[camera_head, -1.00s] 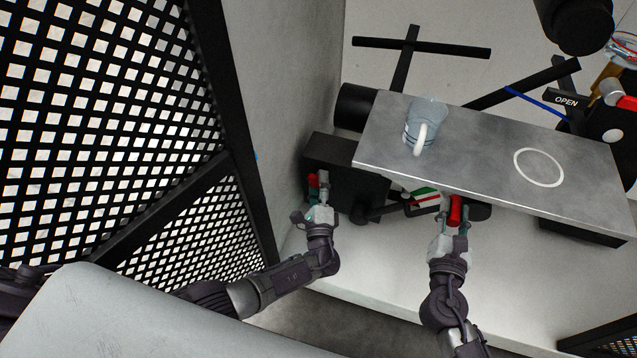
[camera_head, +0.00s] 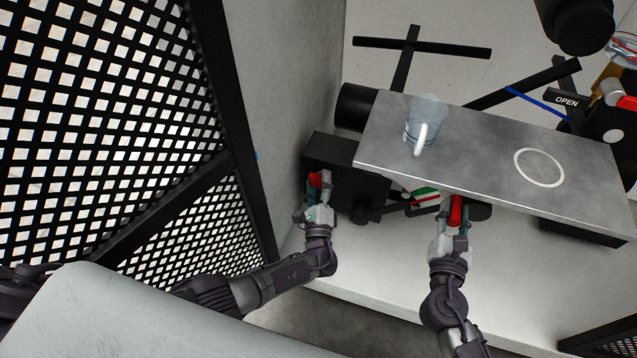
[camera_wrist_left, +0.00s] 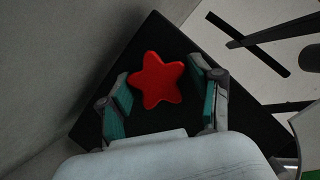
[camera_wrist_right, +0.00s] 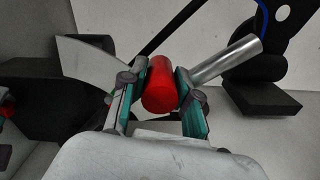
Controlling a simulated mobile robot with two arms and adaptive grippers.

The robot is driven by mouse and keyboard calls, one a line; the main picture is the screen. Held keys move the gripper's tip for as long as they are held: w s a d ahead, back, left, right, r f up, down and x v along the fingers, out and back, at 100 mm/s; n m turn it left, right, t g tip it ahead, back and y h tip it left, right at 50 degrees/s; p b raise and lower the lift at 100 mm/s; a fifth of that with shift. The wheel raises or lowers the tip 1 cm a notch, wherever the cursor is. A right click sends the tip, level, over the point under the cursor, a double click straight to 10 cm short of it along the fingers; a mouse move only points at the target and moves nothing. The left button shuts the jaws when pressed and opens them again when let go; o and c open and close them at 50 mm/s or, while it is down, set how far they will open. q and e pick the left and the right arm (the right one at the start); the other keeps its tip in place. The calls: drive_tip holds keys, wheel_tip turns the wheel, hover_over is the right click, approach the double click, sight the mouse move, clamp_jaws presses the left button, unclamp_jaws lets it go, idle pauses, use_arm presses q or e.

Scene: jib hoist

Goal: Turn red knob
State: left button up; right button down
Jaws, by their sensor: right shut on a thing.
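The red knob (camera_wrist_left: 158,80) is star-shaped and sits on the front of a black box; in the head view the knob (camera_head: 315,180) is partly hidden by my left gripper (camera_head: 318,196). In the left wrist view, the fingers of my left gripper (camera_wrist_left: 164,98) are open on either side of the knob, with gaps visible between them and its points. My right gripper (camera_head: 450,222) is shut on a red cylindrical grip (camera_wrist_right: 160,85) below the plate's front edge. In the right wrist view its fingers press both sides of that grip.
A grey metal plate (camera_head: 480,150) holds a bluish clear mug (camera_head: 425,112) and has a white ring mark (camera_head: 538,167). The black box (camera_head: 350,165) stands against a grey wall. A black mesh panel (camera_head: 100,100) fills the left. An OPEN sign (camera_head: 566,100) is at right.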

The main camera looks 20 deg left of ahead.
use_arm(q)
drive_tip(key=shift+o, duration=0.6)
drive_tip(key=shift+f, duration=0.1)
drive_tip(key=shift+s, duration=0.25)
drive_tip(key=v, duration=1.1)
drive_tip(key=shift+s, duration=0.3)
drive_tip(key=shift+d+f, duration=0.1)
